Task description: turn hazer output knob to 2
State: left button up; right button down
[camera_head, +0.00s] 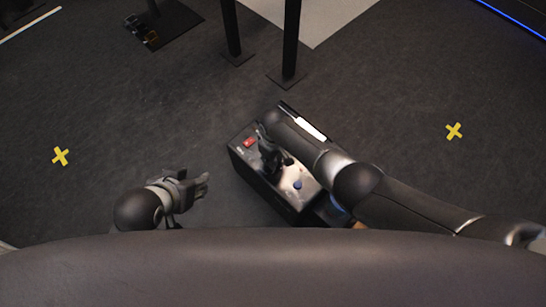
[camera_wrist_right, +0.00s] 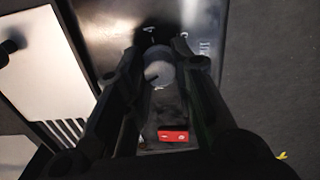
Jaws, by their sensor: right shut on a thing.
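The hazer is a dark box with a worn metallic top (camera_head: 310,187) on the floor in the head view. Its output knob (camera_wrist_right: 159,74) is a round grey disc between my right fingers in the wrist view. A dark pointer mark shows on the knob's lower left.
A red rocker switch (camera_wrist_right: 173,136) sits close to the knob and also shows in the head view (camera_head: 249,142). A blue button (camera_head: 298,185) is at the box's near end. Black stands (camera_head: 290,60) rise behind. Open floor with yellow crosses (camera_head: 454,131) lies around.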

jog(key=c, duration=1.2)
grip_release()
jog(key=shift+r, duration=0.15)
jog(key=shift+r, duration=5.85)
